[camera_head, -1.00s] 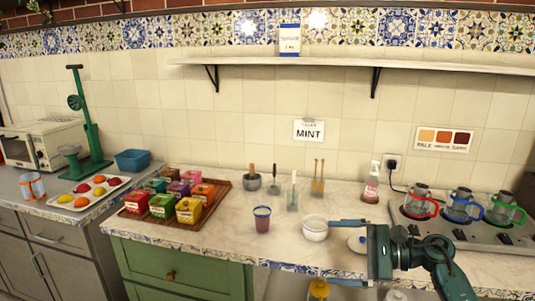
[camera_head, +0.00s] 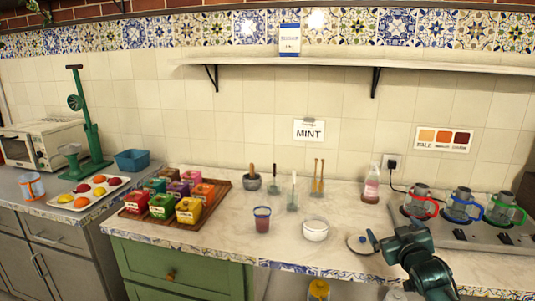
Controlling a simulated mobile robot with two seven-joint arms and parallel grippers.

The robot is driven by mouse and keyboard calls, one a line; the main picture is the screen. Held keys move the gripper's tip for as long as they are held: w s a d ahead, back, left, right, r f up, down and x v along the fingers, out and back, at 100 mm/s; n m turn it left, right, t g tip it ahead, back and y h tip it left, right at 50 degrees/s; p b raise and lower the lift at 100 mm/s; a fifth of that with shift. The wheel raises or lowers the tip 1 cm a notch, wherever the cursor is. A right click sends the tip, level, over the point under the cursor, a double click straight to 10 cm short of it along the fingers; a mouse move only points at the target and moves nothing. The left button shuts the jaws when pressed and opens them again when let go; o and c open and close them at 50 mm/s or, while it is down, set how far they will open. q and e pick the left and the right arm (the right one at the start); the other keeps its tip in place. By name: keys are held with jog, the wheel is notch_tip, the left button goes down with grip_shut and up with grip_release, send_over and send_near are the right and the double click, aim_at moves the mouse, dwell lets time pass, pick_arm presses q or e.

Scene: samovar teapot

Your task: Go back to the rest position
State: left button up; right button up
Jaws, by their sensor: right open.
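My right arm comes in from the lower right, over the front edge of the counter. A white bowl (camera_head: 315,230) stands upright to the left, apart from the gripper. A glass with red contents (camera_head: 262,220) stands left of the bowl. My left gripper is not in view.
Several glass pots with coloured bands (camera_head: 462,207) stand on a grey unit at the right, close to my right arm. A wooden tray (camera_head: 215,211) of coloured boxes is at the left. The counter (camera_head: 340,200) behind the bowl is mostly clear.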

jog(key=s+a+f+n+g+y, duration=0.1)
jog(key=s+a+f+g, duration=0.1)
jog(key=s+a+f, duration=0.55)
jog(key=s+a+f+g+y, duration=0.15)
jog(key=s+a+f, duration=0.25)
jog(key=s+f, duration=0.55)
jog(key=s+a+f+g+y, duration=0.1)
jog(key=s+a+f, duration=0.1)
jog(key=s, duration=0.8)
jog(key=s+a+f+m+g+y, duration=0.1)
jog(key=s+a, duration=0.4)
jog(key=s, duration=0.5)
jog(key=shift+a+f, duration=0.15)
jog(key=shift+f, duration=0.4)
